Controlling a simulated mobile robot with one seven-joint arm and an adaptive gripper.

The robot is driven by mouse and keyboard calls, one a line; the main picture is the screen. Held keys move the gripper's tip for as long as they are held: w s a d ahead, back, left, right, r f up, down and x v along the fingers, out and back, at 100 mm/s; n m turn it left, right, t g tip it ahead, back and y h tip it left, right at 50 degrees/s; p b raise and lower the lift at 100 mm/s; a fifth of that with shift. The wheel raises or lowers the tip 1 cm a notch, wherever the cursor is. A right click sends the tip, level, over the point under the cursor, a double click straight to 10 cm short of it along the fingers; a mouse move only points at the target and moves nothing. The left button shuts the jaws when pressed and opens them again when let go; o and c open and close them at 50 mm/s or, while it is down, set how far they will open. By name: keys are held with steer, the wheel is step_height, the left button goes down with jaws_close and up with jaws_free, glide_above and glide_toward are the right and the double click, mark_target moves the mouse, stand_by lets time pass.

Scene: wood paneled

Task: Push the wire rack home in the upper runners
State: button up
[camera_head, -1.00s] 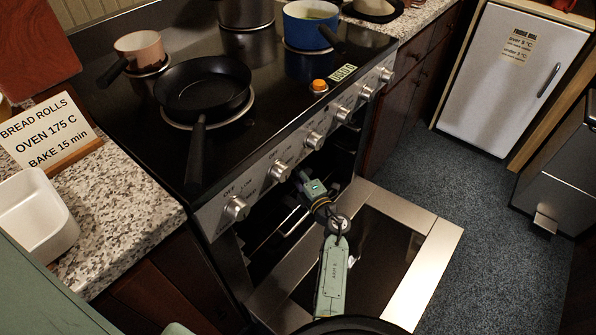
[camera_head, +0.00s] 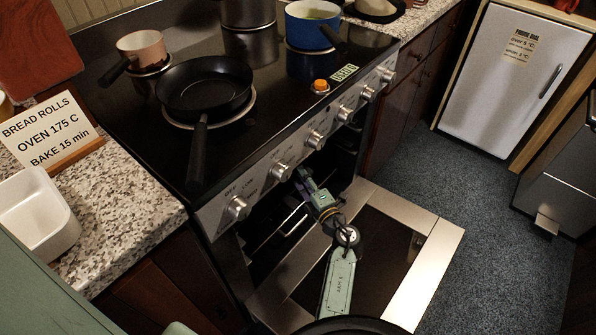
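The oven (camera_head: 205,262) is open, with its door (camera_head: 440,255) folded down flat. Inside the dark cavity, below the knobs, thin bright bars of what looks like the wire rack (camera_head: 293,219) show left of my arm. Most of the rack and the runners are hidden by the stove front and shadow, so I cannot tell which runners it sits in. My gripper (camera_head: 303,178) is at the oven opening, just under the row of knobs. Its fingertips are hidden, so neither their opening nor contact with the rack can be made out.
The knobs (camera_head: 281,172) jut out close above my gripper. A black frying pan (camera_head: 205,88), a pink saucepan (camera_head: 140,48) and a blue pot (camera_head: 311,22) stand on the hob. The blue floor (camera_head: 440,190) right of the door is clear.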

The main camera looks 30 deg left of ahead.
steer(key=v, duration=0.8)
steer(key=shift+d, duration=0.1)
